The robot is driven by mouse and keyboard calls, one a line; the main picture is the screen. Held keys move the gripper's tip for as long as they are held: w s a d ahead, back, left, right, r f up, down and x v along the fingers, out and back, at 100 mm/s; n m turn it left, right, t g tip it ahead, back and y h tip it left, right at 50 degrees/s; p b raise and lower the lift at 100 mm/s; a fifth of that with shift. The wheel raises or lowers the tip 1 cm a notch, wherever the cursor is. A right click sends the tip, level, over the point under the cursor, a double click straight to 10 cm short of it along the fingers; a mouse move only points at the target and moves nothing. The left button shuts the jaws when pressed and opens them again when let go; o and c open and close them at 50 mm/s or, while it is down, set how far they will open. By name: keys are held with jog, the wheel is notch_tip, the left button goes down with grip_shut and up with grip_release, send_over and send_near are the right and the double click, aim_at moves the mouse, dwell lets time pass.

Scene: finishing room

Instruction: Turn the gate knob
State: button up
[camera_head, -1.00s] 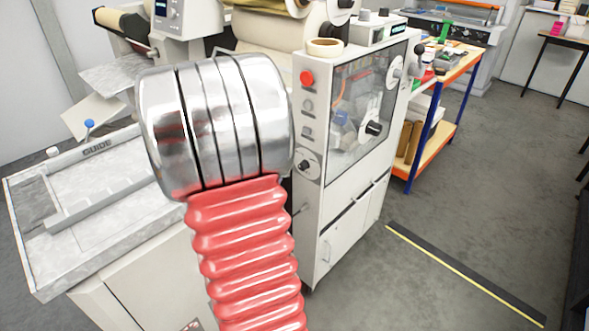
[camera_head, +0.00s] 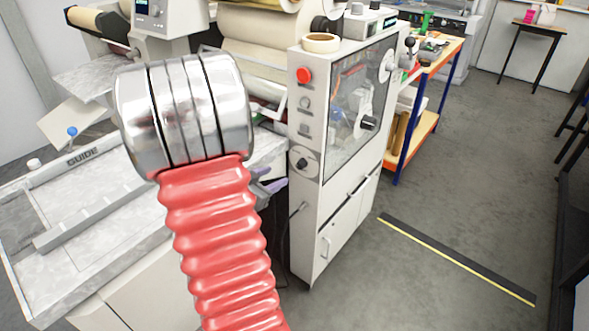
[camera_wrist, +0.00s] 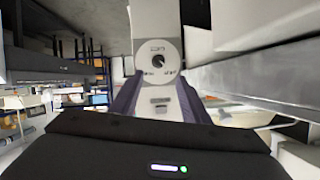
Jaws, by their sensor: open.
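The gate knob (camera_head: 302,163) is a small black knob on a round white dial, low on the narrow front panel of the white machine. In the wrist view the knob (camera_wrist: 158,61) sits near the middle of its dial, with small labels around it that are hard to read. My gripper (camera_wrist: 158,85) has its two purple-grey fingers apart, one on each side of the view toward the dial, with nothing between them. In the head view my gripper (camera_head: 272,186) shows left of the knob, partly hidden by my red arm, with a gap to the panel.
A red button (camera_head: 304,75) and other controls sit above the knob on the panel. A grey guide table (camera_head: 95,215) stands left. A shelf cart (camera_head: 425,110) stands behind; open floor lies right.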

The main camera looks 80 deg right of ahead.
aim_at(298, 166)
jog(key=x, duration=1.3)
jog(key=shift+s+d+f, duration=0.1)
jog(key=shift+s+d, duration=0.05)
jog(key=shift+d, duration=0.2)
jog(key=c, duration=0.9)
jog(key=shift+a, duration=0.3)
jog(key=shift+c, duration=0.6)
jog(key=shift+d, duration=0.2)
jog(key=shift+c, duration=0.2)
